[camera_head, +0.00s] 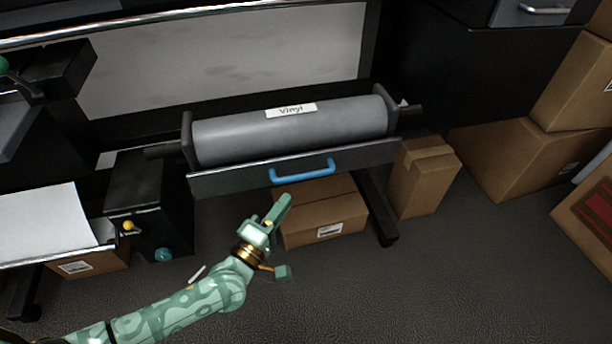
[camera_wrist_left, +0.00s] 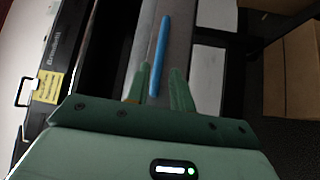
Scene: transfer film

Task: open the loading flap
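The loading flap (camera_head: 230,180) is a long dark panel below a grey roll labelled Vinyl (camera_head: 250,135). A blue handle (camera_head: 302,173) is fixed to its front. The flap looks closed against the machine. My left gripper (camera_head: 285,202) is just below the handle's left end, with a small gap visible in the head view. In the left wrist view my left gripper (camera_wrist_left: 161,72) has its fingers apart, with nothing held. The blue handle (camera_wrist_left: 160,50) shows beyond and between the fingertips there. My right gripper is in neither view.
A cardboard box (camera_head: 322,212) stands under the flap, behind my left gripper. Another box (camera_head: 422,175) is right of it, past the black machine leg (camera_head: 378,205). A black unit with a yellow knob (camera_head: 128,226) is at left. Floor (camera_head: 460,270) is clear at lower right.

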